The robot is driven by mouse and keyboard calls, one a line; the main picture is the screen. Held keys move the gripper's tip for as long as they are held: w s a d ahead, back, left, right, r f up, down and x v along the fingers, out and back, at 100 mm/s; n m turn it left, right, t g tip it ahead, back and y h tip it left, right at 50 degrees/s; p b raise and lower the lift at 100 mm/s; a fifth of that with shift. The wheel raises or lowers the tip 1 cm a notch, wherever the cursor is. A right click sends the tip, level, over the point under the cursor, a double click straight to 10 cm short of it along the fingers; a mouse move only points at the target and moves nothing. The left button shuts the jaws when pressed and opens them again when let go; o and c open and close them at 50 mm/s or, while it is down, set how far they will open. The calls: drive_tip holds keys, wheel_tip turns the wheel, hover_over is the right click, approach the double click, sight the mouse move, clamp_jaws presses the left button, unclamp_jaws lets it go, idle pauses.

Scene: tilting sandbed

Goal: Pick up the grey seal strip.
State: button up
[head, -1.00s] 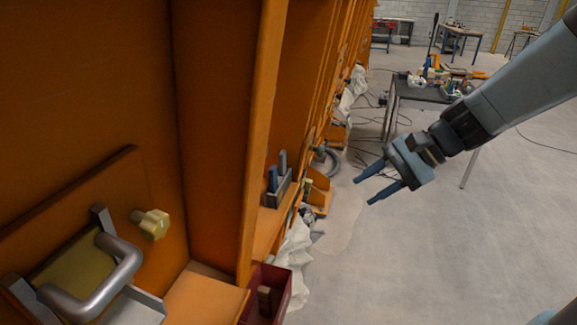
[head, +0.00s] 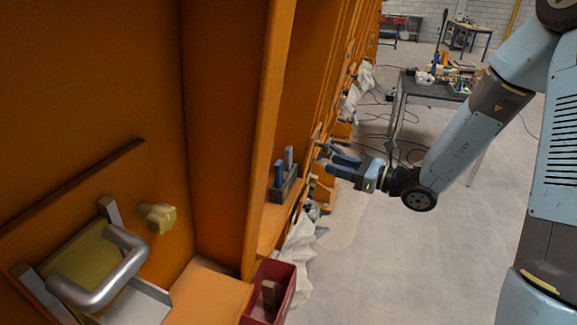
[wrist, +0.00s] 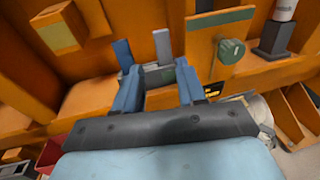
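A grey strip (head: 289,157), which looks like the seal strip, stands upright in a dark holder (head: 284,189) on an orange ledge. A blue strip (head: 278,172) stands beside it on the left. In the wrist view the grey strip (wrist: 162,46) shows beyond the fingers, near the middle of the gap as seen, with the blue strip (wrist: 123,54) to its left. The holder's grey top (wrist: 158,76) is partly hidden by my gripper. My gripper (head: 325,157) is open and empty, to the right of the strips and apart from them. Its two fingers (wrist: 159,84) are spread.
An orange upright (head: 262,130) stands just left of the holder. A red bin (head: 277,275) sits below. An orange plate with a green knob (wrist: 230,50) is right of the fingers in the wrist view. The floor at right is open, with a cluttered table (head: 425,90) behind.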

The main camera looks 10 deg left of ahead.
approach(291, 152)
drive_tip(key=a, duration=0.4)
drive_tip(key=shift+w+x, duration=0.25)
drive_tip(key=shift+x, duration=1.05)
drive_tip(key=shift+w+x, duration=0.2)
drive_tip(key=shift+x, duration=1.15)
drive_tip(key=shift+d, duration=0.15)
drive_tip(key=shift+c, duration=0.2)
clamp_jaws()
